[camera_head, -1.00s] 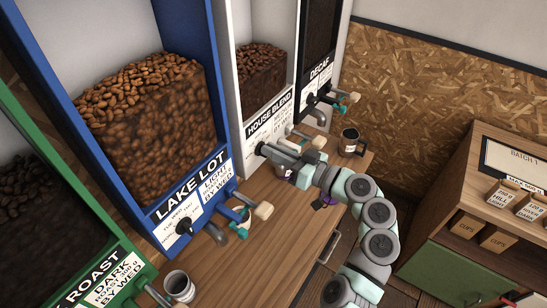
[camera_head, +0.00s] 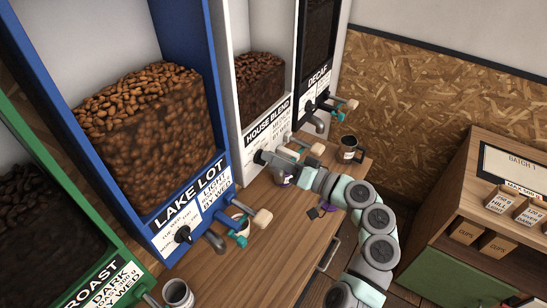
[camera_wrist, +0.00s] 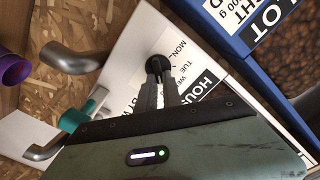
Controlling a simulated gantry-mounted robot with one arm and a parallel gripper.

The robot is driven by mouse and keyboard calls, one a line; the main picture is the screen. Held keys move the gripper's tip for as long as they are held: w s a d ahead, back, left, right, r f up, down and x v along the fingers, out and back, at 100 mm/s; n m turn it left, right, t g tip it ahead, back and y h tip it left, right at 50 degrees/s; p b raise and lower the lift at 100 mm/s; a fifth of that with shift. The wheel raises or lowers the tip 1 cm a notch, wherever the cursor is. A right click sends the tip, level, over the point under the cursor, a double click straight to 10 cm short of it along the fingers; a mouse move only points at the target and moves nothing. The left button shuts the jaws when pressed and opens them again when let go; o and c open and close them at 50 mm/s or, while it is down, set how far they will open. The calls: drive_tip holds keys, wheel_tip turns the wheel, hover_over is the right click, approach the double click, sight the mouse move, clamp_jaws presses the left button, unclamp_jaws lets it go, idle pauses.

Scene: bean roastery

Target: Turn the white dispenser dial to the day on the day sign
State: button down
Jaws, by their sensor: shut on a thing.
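The white dispenser (camera_head: 240,125), labelled House Blend, stands between the blue and black ones. Its black dial (camera_wrist: 158,65) shows in the wrist view on a white day label (camera_wrist: 185,62), where MON and TUE can be read and the other days are partly covered. My gripper (camera_head: 262,156) is at the dispenser's front; in the wrist view its two fingers (camera_wrist: 158,78) are shut on the dial. The fingers hide much of the dial, so I cannot tell which day it points to. I cannot make out a day sign in either view.
The white dispenser's grey spout (camera_wrist: 72,60) and teal valve part (camera_wrist: 82,115) are close beside my gripper. A purple cup (camera_wrist: 12,68) stands near them. The blue dispenser (camera_head: 185,205) is on one side, the black Decaf dispenser (camera_head: 318,85) and a dark mug (camera_head: 348,150) on the other.

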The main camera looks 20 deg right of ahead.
drive_tip(key=c, duration=1.5)
unclamp_jaws()
drive_tip(key=b+v, duration=0.1)
drive_tip(key=v, duration=0.9)
drive_tip(key=shift+s+d, duration=0.25)
drive_tip(key=shift+s, duration=0.05)
drive_tip(key=shift+s, duration=0.1)
